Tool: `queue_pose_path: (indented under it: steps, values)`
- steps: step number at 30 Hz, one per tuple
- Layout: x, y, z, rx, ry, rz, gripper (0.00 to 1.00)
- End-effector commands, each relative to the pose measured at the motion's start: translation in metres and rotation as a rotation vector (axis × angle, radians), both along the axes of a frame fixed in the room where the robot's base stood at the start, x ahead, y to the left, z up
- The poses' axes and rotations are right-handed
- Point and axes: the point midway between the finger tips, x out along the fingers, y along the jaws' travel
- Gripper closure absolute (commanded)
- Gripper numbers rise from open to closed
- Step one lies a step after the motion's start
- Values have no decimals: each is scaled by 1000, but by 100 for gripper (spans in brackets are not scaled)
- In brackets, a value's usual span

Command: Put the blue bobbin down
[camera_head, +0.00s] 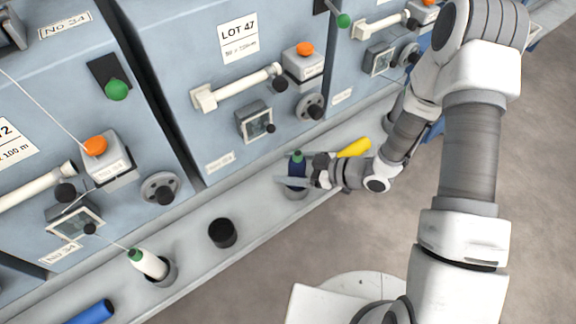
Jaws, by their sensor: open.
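A dark blue bobbin (297,167) with a green tip stands upright at the ledge (262,200) below the LOT 47 machine. Its lower part is hidden by my gripper (298,182). A pale rim shows under it, but I cannot tell how deep the bobbin sits. My gripper is open, with its fingers around or just beside the bobbin's lower body. A brighter blue bobbin or tube (91,312) lies on the ledge at the bottom left, away from my gripper.
A yellow bobbin (354,147) lies on the ledge close behind my gripper. A black cup (222,233) stands left of it. A white, green-tipped bobbin (149,264) leans in a holder further left. Machine fronts with handles and knobs (314,106) rise behind the ledge.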

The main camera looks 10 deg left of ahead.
Motion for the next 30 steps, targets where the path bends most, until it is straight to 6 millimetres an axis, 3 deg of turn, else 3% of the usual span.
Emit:
queue_pose_path:
  steps: [9, 15, 25, 30]
  values:
    - [-8, -67, 30, -2, 1, -8, 17]
    - [-13, -96, 41, -1, 1, -6, 17]
    - [-14, -108, 44, -6, -1, -6, 17]
    - [12, -120, 51, -116, -52, -68, 17]
